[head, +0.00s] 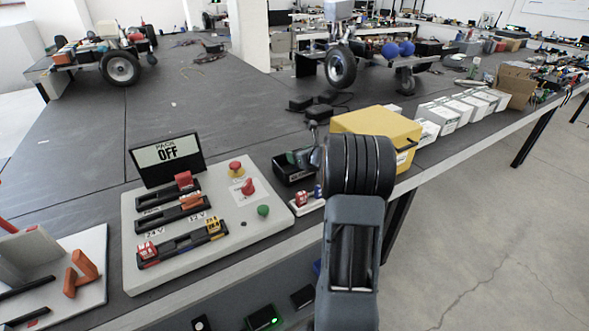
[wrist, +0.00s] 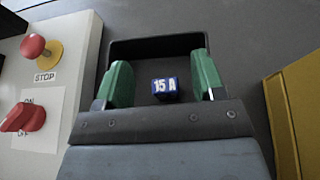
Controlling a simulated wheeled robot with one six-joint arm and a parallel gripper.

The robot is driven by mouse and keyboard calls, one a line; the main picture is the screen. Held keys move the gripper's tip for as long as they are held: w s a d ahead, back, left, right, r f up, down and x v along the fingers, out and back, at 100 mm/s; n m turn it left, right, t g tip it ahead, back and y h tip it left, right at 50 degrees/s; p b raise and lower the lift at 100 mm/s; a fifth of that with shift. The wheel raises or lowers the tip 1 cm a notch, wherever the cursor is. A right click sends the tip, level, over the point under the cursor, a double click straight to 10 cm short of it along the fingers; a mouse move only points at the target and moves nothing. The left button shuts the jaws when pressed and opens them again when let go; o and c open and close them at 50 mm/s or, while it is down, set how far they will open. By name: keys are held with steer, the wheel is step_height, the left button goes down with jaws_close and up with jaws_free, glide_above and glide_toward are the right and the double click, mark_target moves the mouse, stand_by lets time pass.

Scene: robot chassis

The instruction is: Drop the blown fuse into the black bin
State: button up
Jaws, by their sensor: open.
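A blue fuse marked 15 A (wrist: 165,89) shows between the spread fingers in the wrist view, touching neither of them. It lies within the outline of the black bin (wrist: 150,48); I cannot tell whether it rests on the bin's floor. My gripper (wrist: 162,77) is open, its green fingers over the bin. In the head view, my gripper (head: 301,158) is at the black bin (head: 290,175), partly hidden by my arm; the fuse in the bin is hidden there. The panel (head: 215,255) holds a yellow fuse (head: 213,225) and a red fuse (head: 147,250).
A white holder (head: 310,208) with red and blue fuses sits in front of the bin. A yellow box (head: 385,125) stands close on the right. The panel has a STOP button (wrist: 33,47) and a red knob (wrist: 24,117). A display (head: 167,158) reads PACK OFF.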

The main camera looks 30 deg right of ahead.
steer(key=p+v, duration=0.1)
steer(key=v, duration=1.2)
steer(key=shift+s, duration=0.3)
steer(key=s+a+f+n+g, duration=0.1)
steer(key=n, duration=0.1)
steer(key=a+f+n+y, duration=0.1)
steer(key=n, duration=0.2)
steer(key=s+a+f+n+g+y, duration=0.1)
steer(key=a+n, duration=0.1)
steer(key=shift+s+f+n+g, duration=0.25)
steer(key=shift+s+n+g, duration=0.05)
steer(key=shift+s+n, duration=0.1)
steer(key=s+a+r+n+g+y+p, duration=0.15)
steer(key=s+a+n+g+p, duration=0.4)
steer(key=a+n, duration=0.75)
steer(key=s+a+r+n+g+h+p, duration=0.1)
steer(key=s+a+r+n+h+p, duration=0.2)
steer(key=s+a+r+n+p, duration=0.3)
steer(key=a+r+n, duration=0.5)
steer(key=r+n, duration=0.1)
steer(key=n, duration=0.3)
steer(key=shift+r+g+p, duration=0.2)
steer(key=shift+g+p, duration=0.1)
steer(key=shift+g, duration=0.05)
steer(key=shift+s+h, duration=0.1)
steer(key=shift+h, duration=0.15)
